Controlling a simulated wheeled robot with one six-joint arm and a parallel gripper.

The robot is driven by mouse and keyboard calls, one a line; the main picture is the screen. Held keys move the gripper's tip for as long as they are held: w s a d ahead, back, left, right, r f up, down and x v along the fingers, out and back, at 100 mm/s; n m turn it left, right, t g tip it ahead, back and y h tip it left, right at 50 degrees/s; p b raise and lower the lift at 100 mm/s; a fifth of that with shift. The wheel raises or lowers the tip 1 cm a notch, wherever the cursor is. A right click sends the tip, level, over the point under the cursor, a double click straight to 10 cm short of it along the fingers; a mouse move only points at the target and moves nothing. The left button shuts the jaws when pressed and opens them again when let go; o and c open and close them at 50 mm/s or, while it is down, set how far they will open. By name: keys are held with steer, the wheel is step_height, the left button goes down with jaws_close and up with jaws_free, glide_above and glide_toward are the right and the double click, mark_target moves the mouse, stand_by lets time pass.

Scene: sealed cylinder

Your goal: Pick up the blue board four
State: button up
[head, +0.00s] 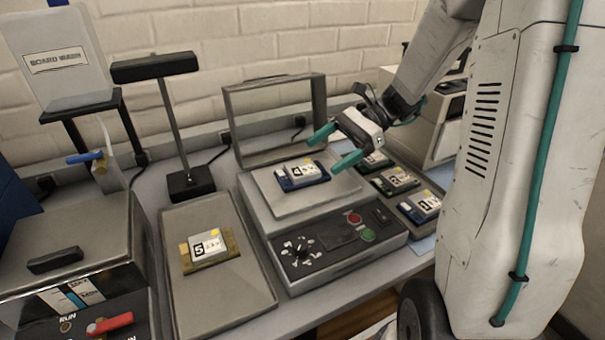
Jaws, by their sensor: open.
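The blue board four (289,183) lies flat on the light plate of an open grey machine (310,201). It is a blue board with a white block marked "4" and a yellow patch. My gripper (333,146), with two teal fingers, is open and empty. In the head view it appears above and a little right of the board, apart from it. How high it is over the plate is hard to tell.
Board five (208,247) lies on a tray (240,313) at left. More numbered boards, including board one (424,206), sit on a tray to the right. The machine's raised lid (229,123) stands behind the plate. A black lamp (175,120) stands at the back left.

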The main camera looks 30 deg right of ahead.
mark_target(304, 167)
steer(key=shift+w+d+f+m+t, duration=0.25)
steer(key=shift+w+d+m+t, duration=0.1)
steer(key=shift+d+m, duration=0.1)
steer(key=shift+w+f+y, duration=0.1)
steer(key=shift+y, duration=0.2)
steer(key=x, duration=0.7)
steer(key=shift+s+a, duration=0.2)
steer(key=shift+a, duration=0.2)
steer(key=shift+f, duration=0.1)
steer(key=c, duration=1.1)
